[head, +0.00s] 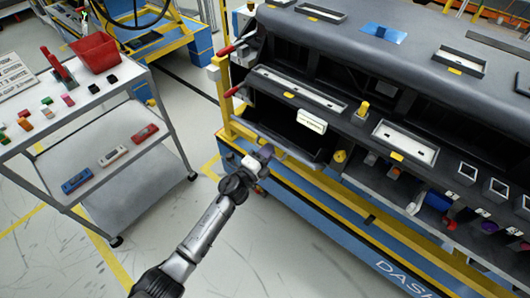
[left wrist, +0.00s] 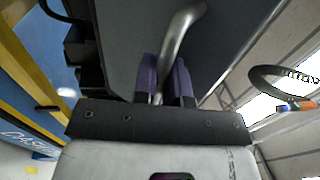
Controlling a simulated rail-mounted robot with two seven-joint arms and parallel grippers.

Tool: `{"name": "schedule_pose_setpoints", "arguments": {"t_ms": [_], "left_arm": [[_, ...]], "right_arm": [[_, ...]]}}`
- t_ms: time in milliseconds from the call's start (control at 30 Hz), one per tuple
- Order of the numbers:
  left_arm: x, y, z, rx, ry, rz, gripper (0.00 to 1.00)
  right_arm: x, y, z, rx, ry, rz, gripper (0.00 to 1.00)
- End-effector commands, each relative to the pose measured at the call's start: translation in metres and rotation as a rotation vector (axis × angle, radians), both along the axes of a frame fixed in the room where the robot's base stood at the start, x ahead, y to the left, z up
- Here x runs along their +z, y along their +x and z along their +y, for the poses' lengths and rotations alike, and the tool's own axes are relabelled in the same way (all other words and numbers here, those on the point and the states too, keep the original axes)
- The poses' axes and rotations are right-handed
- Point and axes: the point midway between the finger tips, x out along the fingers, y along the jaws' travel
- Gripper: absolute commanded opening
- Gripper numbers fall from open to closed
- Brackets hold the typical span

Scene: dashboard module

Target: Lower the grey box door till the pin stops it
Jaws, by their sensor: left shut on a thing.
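The grey box door (head: 308,157) is at the left end of the dashboard module, below a dark opening, its pale lower edge towards me. In the left wrist view the door (left wrist: 235,45) is a broad dark grey panel. My left gripper (head: 265,154) is at the door's front edge. In the left wrist view its purple fingers (left wrist: 166,80) are shut on a curved grey metal handle (left wrist: 183,22). A yellow knob (head: 340,156) sits beside the door's right end; I cannot tell whether it is the pin. My right gripper is not in view.
The yellow and blue frame (head: 300,190) runs below the module. A grey trolley (head: 125,150) with a red bin (head: 95,52) and small parts stands at left. Floor between trolley and module is clear.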

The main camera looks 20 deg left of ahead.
Motion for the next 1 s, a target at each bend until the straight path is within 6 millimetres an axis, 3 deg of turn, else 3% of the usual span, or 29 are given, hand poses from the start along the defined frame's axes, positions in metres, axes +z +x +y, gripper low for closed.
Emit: {"name": "schedule_pose_setpoints", "arguments": {"t_ms": [67, 100, 167, 533, 1000], "left_arm": [[-0.003, -0.001, 0.001, 0.003, 0.002, 0.006, 0.00], [-0.003, -0.001, 0.001, 0.003, 0.002, 0.006, 0.16], [-0.003, -0.001, 0.001, 0.003, 0.002, 0.006, 0.22], [-0.003, -0.008, 0.005, 0.003, 0.001, 0.004, 0.22], [-0.017, -0.088, 0.038, 0.003, 0.001, 0.007, 0.22]], "right_arm": [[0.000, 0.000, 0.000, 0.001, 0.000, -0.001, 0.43], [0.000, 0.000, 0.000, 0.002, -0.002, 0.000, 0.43], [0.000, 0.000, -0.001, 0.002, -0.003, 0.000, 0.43], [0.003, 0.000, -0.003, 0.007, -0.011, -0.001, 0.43], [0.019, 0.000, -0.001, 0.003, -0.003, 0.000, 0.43]]}}
